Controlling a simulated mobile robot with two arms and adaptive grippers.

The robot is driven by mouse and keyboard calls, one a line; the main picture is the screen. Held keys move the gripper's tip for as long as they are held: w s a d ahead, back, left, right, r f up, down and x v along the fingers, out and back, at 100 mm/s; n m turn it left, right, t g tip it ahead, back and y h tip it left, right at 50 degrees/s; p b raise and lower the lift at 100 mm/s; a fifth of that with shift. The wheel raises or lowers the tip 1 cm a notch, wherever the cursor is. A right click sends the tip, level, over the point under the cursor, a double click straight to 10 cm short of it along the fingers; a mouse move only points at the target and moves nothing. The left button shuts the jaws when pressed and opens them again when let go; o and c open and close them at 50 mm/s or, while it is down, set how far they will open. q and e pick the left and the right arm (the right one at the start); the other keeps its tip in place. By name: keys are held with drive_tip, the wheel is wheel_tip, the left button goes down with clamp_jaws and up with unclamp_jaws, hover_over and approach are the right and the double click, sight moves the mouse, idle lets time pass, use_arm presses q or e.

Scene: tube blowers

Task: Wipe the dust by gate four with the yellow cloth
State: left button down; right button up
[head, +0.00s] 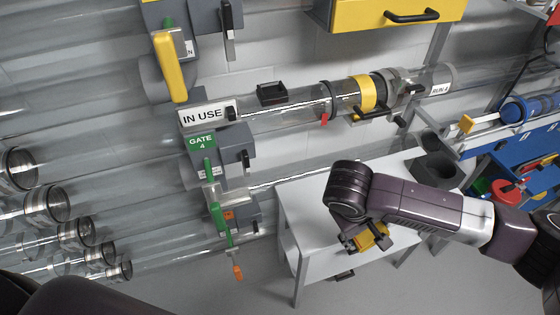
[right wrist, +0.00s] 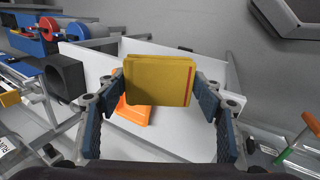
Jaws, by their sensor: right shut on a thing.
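The yellow cloth (right wrist: 158,82), a thick folded pad with a red line near one edge, is between the fingers of my right gripper (right wrist: 162,98). In the head view my right gripper (head: 366,238) holds the cloth (head: 377,236) over the white table. The gripper is shut on it. Gate four, with its green "GATE 4" sign (head: 201,142), is on the pipes to the left of the gripper, well apart from the cloth. I cannot make out the dust. My left gripper is not in view.
An orange item (right wrist: 132,112) lies on the white table (right wrist: 185,138) below the cloth. A dark grey open holder (head: 436,170) is at the table's back right. Clear pipes with an "IN USE" sign (head: 203,115) run behind. Coloured reels (head: 505,190) are at right.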

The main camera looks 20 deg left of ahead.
drive_tip(key=w+a+n+t+b, duration=0.3)
drive_tip(key=w+a+n+t, duration=0.1)
drive_tip(key=w+a+n, duration=0.15)
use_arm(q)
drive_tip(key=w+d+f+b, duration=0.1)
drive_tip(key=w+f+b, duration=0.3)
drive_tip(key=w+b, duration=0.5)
use_arm(e)
drive_tip(key=n+t+y, duration=0.8)
drive_tip(key=n+y, duration=0.3)
drive_tip(key=y, duration=0.3)
approach(266, 127)
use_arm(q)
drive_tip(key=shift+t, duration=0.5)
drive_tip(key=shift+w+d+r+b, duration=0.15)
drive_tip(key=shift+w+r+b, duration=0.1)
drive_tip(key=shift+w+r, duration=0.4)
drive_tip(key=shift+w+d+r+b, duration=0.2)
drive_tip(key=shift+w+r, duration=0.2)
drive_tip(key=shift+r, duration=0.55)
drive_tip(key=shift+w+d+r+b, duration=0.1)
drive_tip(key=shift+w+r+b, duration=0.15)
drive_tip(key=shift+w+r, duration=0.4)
use_arm(e)
drive_tip(key=shift+x, duration=2.4)
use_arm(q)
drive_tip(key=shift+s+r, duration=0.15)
use_arm(e)
drive_tip(key=shift+r, duration=0.1)
drive_tip(key=shift+w+a, duration=0.25)
